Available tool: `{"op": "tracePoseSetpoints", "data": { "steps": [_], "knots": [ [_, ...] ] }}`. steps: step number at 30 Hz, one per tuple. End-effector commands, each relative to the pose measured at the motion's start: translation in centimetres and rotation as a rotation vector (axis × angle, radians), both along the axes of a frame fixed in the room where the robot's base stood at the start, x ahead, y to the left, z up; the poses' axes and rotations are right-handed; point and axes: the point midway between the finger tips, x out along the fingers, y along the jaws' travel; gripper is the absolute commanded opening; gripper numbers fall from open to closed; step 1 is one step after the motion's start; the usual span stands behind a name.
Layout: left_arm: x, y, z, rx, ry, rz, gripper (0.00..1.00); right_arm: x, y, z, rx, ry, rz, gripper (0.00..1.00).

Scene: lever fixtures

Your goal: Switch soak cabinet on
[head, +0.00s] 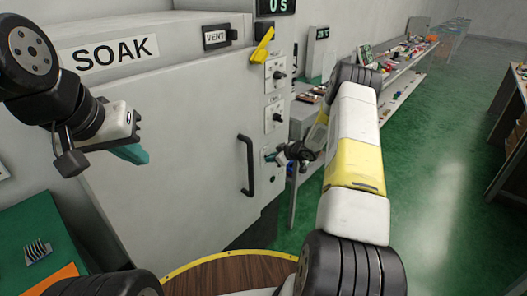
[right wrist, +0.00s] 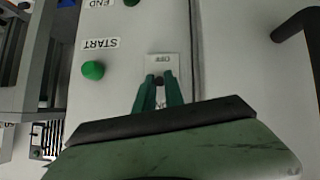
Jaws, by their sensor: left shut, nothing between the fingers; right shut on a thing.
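The soak cabinet (head: 195,110) is a large grey box with a SOAK sign (head: 109,54). Its narrow control panel (head: 272,190) runs down the right edge of its front. My right gripper (head: 271,156) is at the lower part of that panel. In the right wrist view, its green fingers (right wrist: 160,92) are shut on a small dark switch lever (right wrist: 159,81) beside a plate reading OFF (right wrist: 163,60). The fingers hide much of the lever. My left gripper (head: 133,153) is shut and empty, in front of the cabinet's left part.
Upper switches (head: 279,75) and a yellow lever (head: 262,46) are above my right gripper. A black door handle (head: 246,165) is just left of it. The wrist view shows a green START button (right wrist: 93,70). A cluttered shelf (head: 395,65) stands behind; green floor is open at right.

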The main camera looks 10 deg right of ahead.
Motion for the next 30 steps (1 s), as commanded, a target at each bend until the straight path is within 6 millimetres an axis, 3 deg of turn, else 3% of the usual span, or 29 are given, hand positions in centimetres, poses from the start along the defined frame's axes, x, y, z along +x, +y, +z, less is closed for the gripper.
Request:
{"op": "tracePoseSetpoints", "data": {
  "steps": [12,30],
  "knots": [
    [0.00,0.00,0.00,0.000,0.000,0.000,0.00,0.41,0.26,0.87,-0.123,0.151,0.002,0.00],
    [0.00,0.00,0.00,0.000,0.000,0.000,0.00,0.47,0.27,0.99,-0.148,0.190,-0.001,0.00]
  ]
}}
